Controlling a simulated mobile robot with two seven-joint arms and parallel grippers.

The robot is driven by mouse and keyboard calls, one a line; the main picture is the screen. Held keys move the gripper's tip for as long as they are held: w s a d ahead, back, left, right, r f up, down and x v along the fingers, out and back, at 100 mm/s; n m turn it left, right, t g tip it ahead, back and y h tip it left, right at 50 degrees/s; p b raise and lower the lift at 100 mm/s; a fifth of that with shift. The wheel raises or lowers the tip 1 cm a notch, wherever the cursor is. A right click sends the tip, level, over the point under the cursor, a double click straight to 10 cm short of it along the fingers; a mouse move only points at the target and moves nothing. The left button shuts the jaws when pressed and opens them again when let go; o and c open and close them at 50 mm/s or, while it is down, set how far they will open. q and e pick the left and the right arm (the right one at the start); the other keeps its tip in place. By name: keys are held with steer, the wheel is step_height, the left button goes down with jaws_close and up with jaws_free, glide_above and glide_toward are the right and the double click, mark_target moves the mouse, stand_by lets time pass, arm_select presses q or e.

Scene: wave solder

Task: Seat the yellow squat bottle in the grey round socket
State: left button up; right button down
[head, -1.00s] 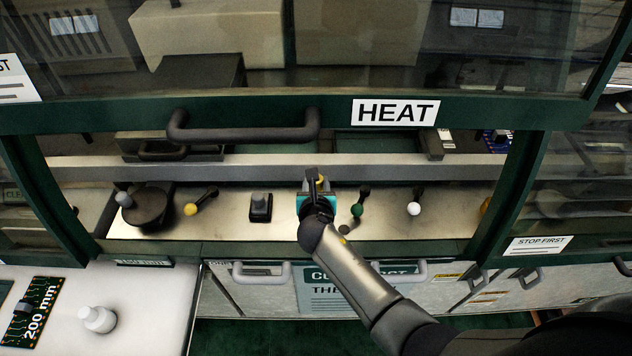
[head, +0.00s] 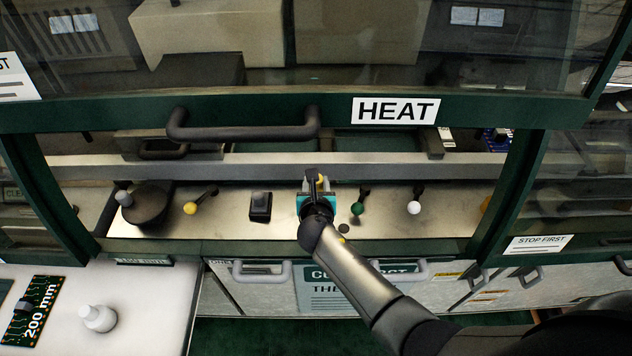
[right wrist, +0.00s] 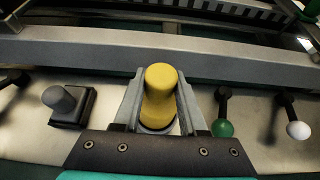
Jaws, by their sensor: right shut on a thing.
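The yellow squat bottle (right wrist: 160,90) is between the two fingers of my right gripper (right wrist: 158,105) in the right wrist view. The gripper is shut on it, over the metal deck. In the head view only a small yellow part (head: 321,180) shows past my gripper (head: 317,184). A grey rounded edge (right wrist: 157,129) shows around the bottle's lower end. It may be the grey round socket, but the fingers and bottle hide most of it, and I cannot tell whether the bottle is seated. My left gripper is not in view.
A dark block with a grey knob (head: 260,205) stands left of my gripper. Levers with a green ball (head: 357,209) and a white ball (head: 414,208) stand to the right. A grey rail (head: 250,167) runs behind; the hood handle (head: 243,126) hangs above.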

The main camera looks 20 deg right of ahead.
steer(key=shift+f+b, duration=0.7)
steer(key=shift+f, duration=0.2)
stand_by(0.4)
stand_by(0.6)
steer(key=shift+c, duration=1.9)
jaws_free()
steer(key=shift+s, duration=0.1)
steer(key=p+v, duration=0.3)
steer(key=v, duration=1.2)
steer(key=shift+r, duration=0.1)
